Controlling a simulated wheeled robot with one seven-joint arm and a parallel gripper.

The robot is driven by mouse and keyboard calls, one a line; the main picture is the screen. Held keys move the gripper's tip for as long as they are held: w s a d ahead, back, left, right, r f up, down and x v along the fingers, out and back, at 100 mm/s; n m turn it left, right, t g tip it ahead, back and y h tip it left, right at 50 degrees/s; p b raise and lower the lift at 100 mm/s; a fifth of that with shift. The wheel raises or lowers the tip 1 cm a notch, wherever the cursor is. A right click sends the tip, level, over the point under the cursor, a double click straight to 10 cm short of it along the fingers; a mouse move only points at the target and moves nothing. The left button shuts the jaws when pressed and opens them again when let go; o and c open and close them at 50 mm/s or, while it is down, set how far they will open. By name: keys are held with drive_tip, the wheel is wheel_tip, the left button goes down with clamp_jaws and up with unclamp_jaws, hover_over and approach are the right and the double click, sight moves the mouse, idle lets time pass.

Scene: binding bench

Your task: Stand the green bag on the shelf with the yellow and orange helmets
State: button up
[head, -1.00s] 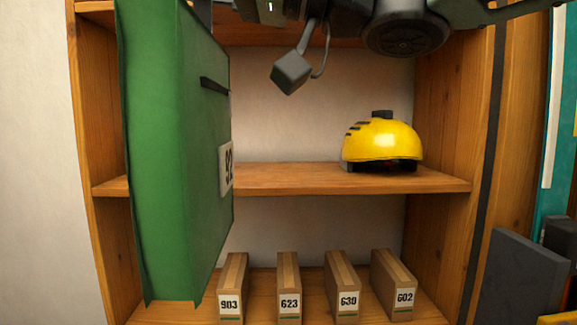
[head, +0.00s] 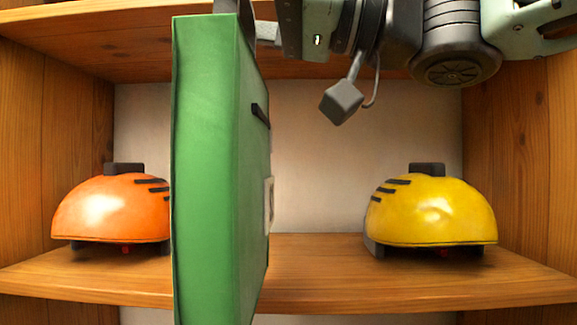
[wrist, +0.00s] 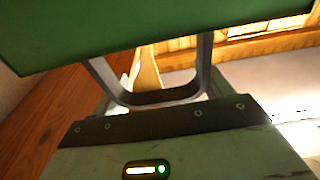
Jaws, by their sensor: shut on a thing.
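The green bag (head: 207,170) hangs upright in front of the shelf (head: 330,278) in the head view, its lower end below the shelf's front edge and out of frame. My gripper (head: 250,22) is at the bag's top and shut on it; the fingertips are mostly hidden. In the wrist view the bag (wrist: 130,30) fills the top, against the gripper's fingers (wrist: 155,85). The orange helmet (head: 112,208) sits on the shelf to the left, partly covered by the bag. The yellow helmet (head: 432,210) sits on the shelf to the right.
The shelf between the bag and the yellow helmet is clear. A wooden board (head: 150,50) lies above, and wooden side walls (head: 520,150) bound the compartment left and right. A small grey block (head: 341,102) hangs from my arm.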

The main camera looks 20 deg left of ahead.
drive_tip(key=w+a+f+p, duration=0.1)
drive_tip(key=w+a, duration=0.1)
drive_tip(key=w, duration=0.7)
drive_tip(key=w+a+f+p, duration=0.2)
drive_tip(key=w, duration=0.7)
drive_tip(key=shift+f, duration=0.15)
drive_tip(key=shift+a, duration=0.1)
drive_tip(key=o, duration=2)
drive_tip(key=shift+f, duration=0.15)
drive_tip(key=b+v, duration=0.1)
drive_tip(key=v, duration=1.1)
drive_tip(key=shift+b, duration=0.4)
